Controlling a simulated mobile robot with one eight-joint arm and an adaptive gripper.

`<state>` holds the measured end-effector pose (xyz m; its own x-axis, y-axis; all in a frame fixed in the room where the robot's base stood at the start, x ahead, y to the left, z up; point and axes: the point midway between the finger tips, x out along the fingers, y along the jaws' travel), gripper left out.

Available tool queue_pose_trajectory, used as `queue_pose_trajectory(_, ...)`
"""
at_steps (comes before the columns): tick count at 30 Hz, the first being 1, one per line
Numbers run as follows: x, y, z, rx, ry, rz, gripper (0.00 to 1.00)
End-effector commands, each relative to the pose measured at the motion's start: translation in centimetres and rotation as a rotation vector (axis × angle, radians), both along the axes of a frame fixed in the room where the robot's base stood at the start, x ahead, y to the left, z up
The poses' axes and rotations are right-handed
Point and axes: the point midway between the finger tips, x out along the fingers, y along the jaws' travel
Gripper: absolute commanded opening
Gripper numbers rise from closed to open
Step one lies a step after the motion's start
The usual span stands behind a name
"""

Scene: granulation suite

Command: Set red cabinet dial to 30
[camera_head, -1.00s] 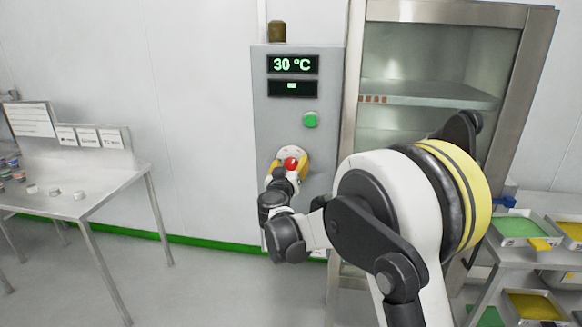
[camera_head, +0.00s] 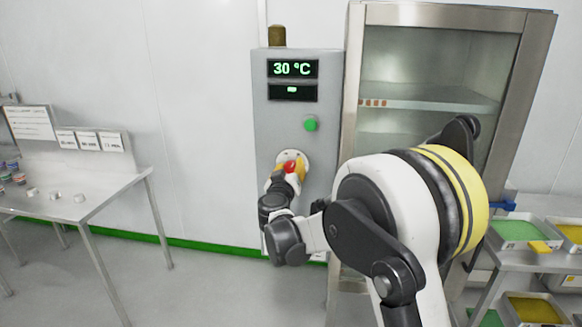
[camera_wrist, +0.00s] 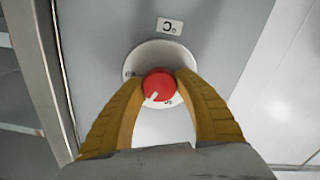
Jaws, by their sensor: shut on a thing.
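The red dial (camera_wrist: 158,86) sits on a round white scale plate on the grey control cabinet (camera_head: 265,155). My gripper (camera_wrist: 159,84) has its yellow fingers on both sides of the dial, shut on it. A pale pointer mark shows on the dial's lower left in the wrist view; the fingers hide part of the scale. In the head view the red dial (camera_head: 291,167) shows between the fingers of my gripper (camera_head: 289,171). The upper display (camera_head: 293,69) on the cabinet reads 30 °C.
A green button (camera_head: 310,124) is above the dial. A glass-doored metal cabinet (camera_head: 440,60) stands close to the right. A steel table (camera_head: 95,195) is at the left, and trays (camera_head: 519,231) of green and yellow material are at the right. Open floor lies between.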

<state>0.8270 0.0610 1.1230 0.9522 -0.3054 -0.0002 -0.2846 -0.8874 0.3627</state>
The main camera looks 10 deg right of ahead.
Motion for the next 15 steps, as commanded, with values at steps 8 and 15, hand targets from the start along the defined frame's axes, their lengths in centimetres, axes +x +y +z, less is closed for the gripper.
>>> queue_pose_trajectory(8, 0.0, 0.07, 0.03, -0.214, 0.069, 0.0, 0.07)
queue_pose_trajectory(15, 0.03, 0.12, -0.05, -0.432, 0.139, 0.0, 0.07)
